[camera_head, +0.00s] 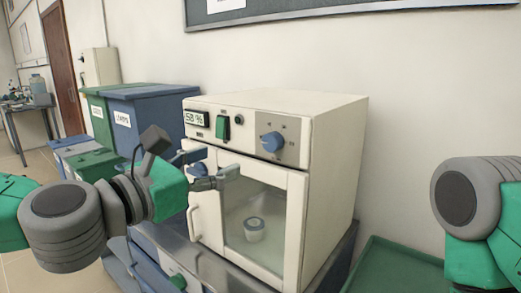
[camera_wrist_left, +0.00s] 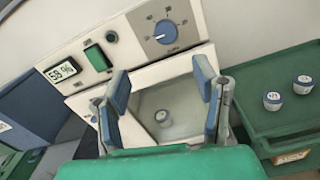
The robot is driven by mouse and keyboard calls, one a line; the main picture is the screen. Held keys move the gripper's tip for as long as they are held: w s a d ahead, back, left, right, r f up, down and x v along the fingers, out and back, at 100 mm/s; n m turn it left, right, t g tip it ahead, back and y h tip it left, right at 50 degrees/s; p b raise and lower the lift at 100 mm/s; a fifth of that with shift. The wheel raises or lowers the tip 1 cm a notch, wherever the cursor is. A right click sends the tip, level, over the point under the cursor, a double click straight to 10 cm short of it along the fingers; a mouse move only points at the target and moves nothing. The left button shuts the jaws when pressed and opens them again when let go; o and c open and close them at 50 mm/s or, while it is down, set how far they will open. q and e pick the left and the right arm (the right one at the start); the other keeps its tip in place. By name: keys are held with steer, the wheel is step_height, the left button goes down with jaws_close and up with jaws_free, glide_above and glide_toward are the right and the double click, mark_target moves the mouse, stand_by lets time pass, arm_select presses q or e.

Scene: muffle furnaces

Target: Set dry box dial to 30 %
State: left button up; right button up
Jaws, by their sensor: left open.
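The white dry box (camera_head: 335,150) stands in the middle of the head view. The blue dial (camera_head: 272,141) is on the right of its front panel, and it also shows near the top of the left wrist view (camera_wrist_left: 165,30). A green switch (camera_head: 222,127) lies between display and dial. My left gripper (camera_head: 210,165) is open and empty in front of the box, below and left of the dial, apart from it. In the left wrist view its two fingers (camera_wrist_left: 162,80) are spread below the dial.
A small pot (camera_head: 255,229) sits behind the glass door with its white handle (camera_head: 193,222). Blue and green bins (camera_head: 150,118) stand left. A green tray (camera_head: 400,268) lies right; two small jars (camera_wrist_left: 272,100) stand there in the wrist view. My right arm is at the right edge.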

mark_target(268, 143)
arm_select(q)
steer(key=x, duration=0.4)
steer(key=d+p+x, duration=0.1)
steer(key=x, duration=0.4)
steer(key=s+x, duration=0.1)
steer(key=x, duration=0.3)
steer(key=shift+w+d+f+p, duration=0.15)
steer(key=shift+d+p, duration=0.15)
steer(key=shift+d, duration=0.25)
steer(key=shift+w+a, duration=0.1)
steer(key=shift+w, duration=0.2)
steer(key=shift+w+a, duration=0.2)
steer(key=shift+a, duration=0.8)
steer(key=shift+d, duration=0.6)
steer(key=c, duration=1)
steer(key=shift+s+d, duration=0.15)
steer(key=shift+d, duration=0.1)
steer(key=shift+c, duration=0.7)
steer(key=shift+a, duration=0.2)
arm_select(e)
steer(key=shift+a+r, duration=0.1)
steer(key=shift+r, duration=0.8)
